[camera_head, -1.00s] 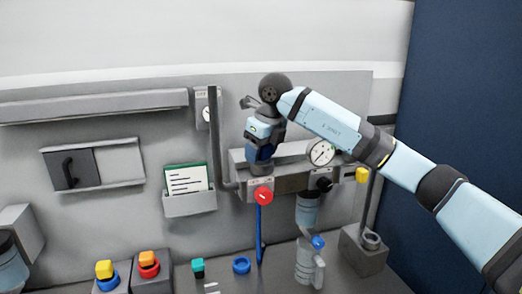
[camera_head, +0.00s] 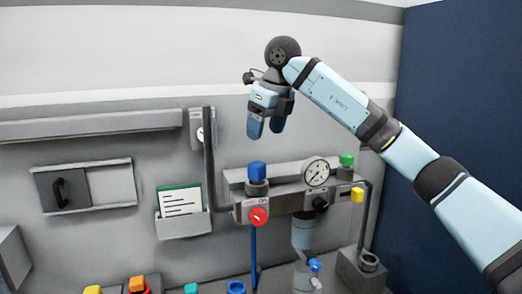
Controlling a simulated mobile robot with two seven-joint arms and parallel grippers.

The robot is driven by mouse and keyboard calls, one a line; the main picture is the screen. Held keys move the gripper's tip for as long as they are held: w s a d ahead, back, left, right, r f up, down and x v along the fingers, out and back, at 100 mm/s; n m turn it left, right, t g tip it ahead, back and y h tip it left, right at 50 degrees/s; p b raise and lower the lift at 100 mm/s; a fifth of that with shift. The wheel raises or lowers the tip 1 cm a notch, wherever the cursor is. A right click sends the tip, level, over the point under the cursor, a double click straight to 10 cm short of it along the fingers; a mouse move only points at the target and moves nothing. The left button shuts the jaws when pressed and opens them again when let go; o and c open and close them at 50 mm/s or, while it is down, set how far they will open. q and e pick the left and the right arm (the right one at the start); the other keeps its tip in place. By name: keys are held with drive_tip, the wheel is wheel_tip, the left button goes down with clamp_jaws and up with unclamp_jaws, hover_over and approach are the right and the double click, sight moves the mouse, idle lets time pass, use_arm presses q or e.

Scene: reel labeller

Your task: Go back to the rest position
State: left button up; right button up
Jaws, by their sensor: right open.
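My right gripper (camera_head: 266,128) hangs from my right arm, fingers down, in front of the upper wall panel. Its blue fingers are apart and nothing is between them. My left gripper does not show.
The manifold carries a red round knob (camera_head: 259,216), a gauge (camera_head: 316,172), a green piece (camera_head: 346,159) and a yellow piece (camera_head: 357,194). A vertical pipe (camera_head: 211,160) stands left of the gripper. A card holder (camera_head: 183,223) and sliding door (camera_head: 62,190) are further left.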

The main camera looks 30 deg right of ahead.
drive_tip(key=shift+v, duration=0.9)
